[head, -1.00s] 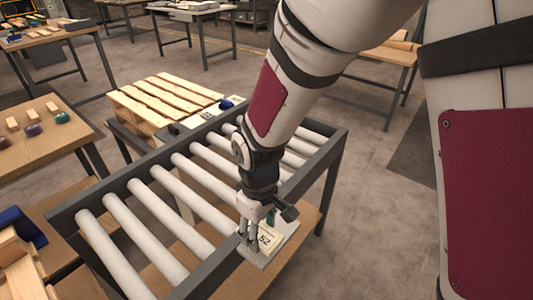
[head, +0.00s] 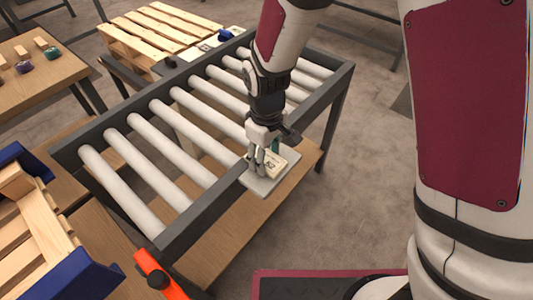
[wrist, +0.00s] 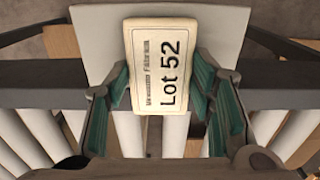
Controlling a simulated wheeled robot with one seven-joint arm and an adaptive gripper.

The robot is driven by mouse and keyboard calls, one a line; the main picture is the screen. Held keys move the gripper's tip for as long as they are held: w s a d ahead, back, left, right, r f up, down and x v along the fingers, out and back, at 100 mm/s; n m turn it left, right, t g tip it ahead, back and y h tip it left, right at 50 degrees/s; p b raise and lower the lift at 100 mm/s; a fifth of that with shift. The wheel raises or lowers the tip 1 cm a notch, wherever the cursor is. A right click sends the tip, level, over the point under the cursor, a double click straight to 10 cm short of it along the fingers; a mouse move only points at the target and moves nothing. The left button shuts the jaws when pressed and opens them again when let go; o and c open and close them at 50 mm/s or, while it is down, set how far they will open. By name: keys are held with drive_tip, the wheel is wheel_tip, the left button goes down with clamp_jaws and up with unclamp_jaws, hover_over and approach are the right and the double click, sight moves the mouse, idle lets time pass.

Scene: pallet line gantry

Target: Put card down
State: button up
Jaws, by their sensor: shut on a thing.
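The cream card (head: 276,163) printed "Lot 52" is at the near side of the roller conveyor, over a pale flat plate (head: 284,181). My gripper (head: 262,165) points down and is shut on the card. In the wrist view the card (wrist: 167,72) sits between the green finger pads (wrist: 165,92), its text facing the camera. The pale plate (wrist: 95,45) shows behind and beside it. I cannot tell whether the card touches the plate.
The roller conveyor (head: 183,222) has a dark frame and white rollers. A wooden pallet (head: 165,28) is behind it. A blue-ended wooden crate (head: 85,268) and an orange-red piece (head: 160,275) are at lower left. A table with small objects (head: 24,66) is at far left.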

sight(266, 159)
drive_tip(key=o, duration=1.1)
drive_tip(key=shift+o, duration=0.2)
wheel_tip(266, 159, up, 12)
drive_tip(key=p, duration=0.2)
drive_tip(key=s+d+r+m, duration=0.2)
drive_tip(key=s+d+r, duration=0.1)
drive_tip(key=d+r, duration=0.3)
drive_tip(key=s+d+r+m+t, duration=0.1)
drive_tip(key=s+d+r+m, duration=0.3)
drive_tip(key=s+d, duration=0.3)
drive_tip(key=s+d+r+m+t, duration=0.1)
drive_tip(key=s+d+r+m, duration=0.3)
drive_tip(key=s+d, duration=0.3)
drive_tip(key=s, duration=0.5)
drive_tip(key=shift+s, duration=0.25)
